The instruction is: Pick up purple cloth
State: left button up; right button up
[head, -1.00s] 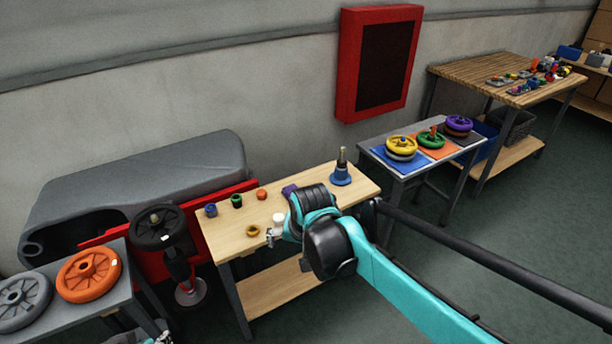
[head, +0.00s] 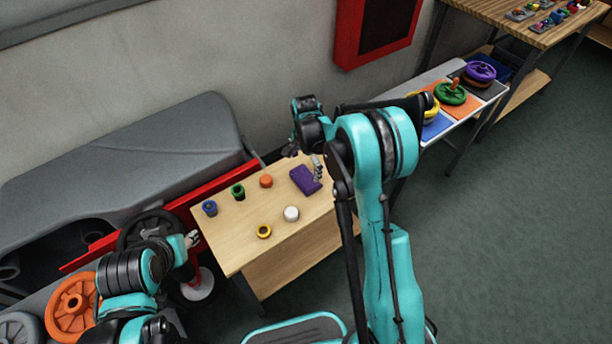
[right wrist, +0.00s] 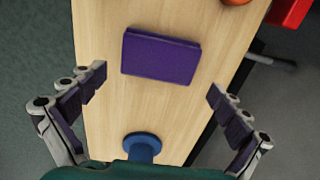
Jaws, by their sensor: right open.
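The purple cloth (head: 305,179) is a flat folded rectangle on the small wooden table (head: 235,250). In the right wrist view the cloth (right wrist: 160,56) lies ahead, between the lines of the fingers. My right gripper (head: 304,161) is above the table's far right part, by the cloth. Its fingers (right wrist: 157,80) are spread wide, with nothing between them, and the cloth is below and apart from them. My left gripper (head: 192,240) is at the lower left by the table's left edge; its jaws are too small to read.
Blue (head: 210,208), green (head: 238,191) and orange (head: 266,181) small pieces, a white piece (head: 291,213) and a yellow ring (head: 264,231) share the table. A blue round-based object (right wrist: 142,146) stands near the right gripper. A black wheel (head: 140,225) stands left of the table.

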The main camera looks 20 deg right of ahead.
aim_at(305, 177)
notch_tip(305, 177, down, 6)
jog(key=shift+r+b, duration=0.1)
jog(key=shift+b, duration=1.15)
jog(key=shift+s, duration=0.1)
jog(key=c, duration=0.7)
jog(key=shift+r, duration=0.15)
jog(key=shift+r+p, duration=0.3)
jog(key=shift+r, duration=0.05)
notch_tip(305, 177, up, 4)
jog(key=shift+s+d+f+p, duration=0.1)
jog(key=shift+d+p, duration=0.05)
jog(key=shift+p, duration=0.8)
jog(key=s+d+r+p, duration=0.3)
jog(key=s+d+r, duration=0.3)
jog(key=d, duration=0.3)
jog(key=shift+s+r, duration=0.15)
jog(key=shift+s, duration=0.2)
